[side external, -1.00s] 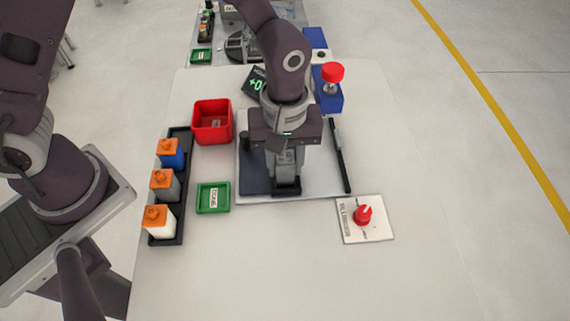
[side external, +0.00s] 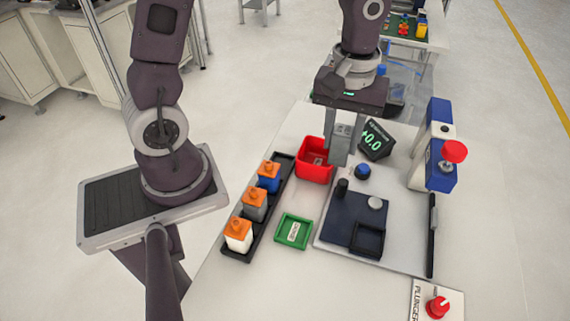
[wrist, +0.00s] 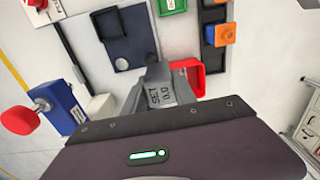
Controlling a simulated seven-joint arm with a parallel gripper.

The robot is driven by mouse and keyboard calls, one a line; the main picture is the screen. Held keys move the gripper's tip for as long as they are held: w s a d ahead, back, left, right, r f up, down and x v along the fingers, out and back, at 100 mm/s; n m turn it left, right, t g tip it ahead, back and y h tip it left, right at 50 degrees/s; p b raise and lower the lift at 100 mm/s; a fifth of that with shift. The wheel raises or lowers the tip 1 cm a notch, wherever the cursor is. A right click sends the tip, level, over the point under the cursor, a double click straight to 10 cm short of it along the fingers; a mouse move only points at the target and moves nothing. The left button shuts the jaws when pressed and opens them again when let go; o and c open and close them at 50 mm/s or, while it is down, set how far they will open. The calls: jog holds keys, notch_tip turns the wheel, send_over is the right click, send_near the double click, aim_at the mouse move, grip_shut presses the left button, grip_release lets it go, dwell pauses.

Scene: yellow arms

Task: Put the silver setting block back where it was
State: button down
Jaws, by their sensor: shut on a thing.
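My gripper (side external: 341,152) is shut on the silver setting block (side external: 343,132), held above the bench between the red bin and the display. In the wrist view the block (wrist: 160,97) sits between the fingers, with dark lettering that seems to read "SET 0.0". A dark blue plate (side external: 345,215) lies on the pale base board in front of the gripper. On it are a black square frame (side external: 368,240), a silver disc (side external: 375,203) and a black post (side external: 342,187). The spot directly below the block is partly hidden by the fingers.
The red bin (side external: 313,174) is left of the gripper; the display (side external: 376,140) reading 0.0 is right. A blue stand (side external: 442,176) with a red knob is further right. A black rack (side external: 258,238) of orange-topped containers and a green tray (side external: 293,232) are at left. A blue knob (side external: 363,171) is close by.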

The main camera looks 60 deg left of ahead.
jog(key=s+a, duration=0.6)
jog(key=a, duration=0.6)
jog(key=f, duration=1)
jog(key=shift+s+a+f, duration=0.15)
jog(key=shift+s+a, duration=0.1)
jog(key=shift+f, duration=0.1)
jog(key=c, duration=1.3)
grip_release()
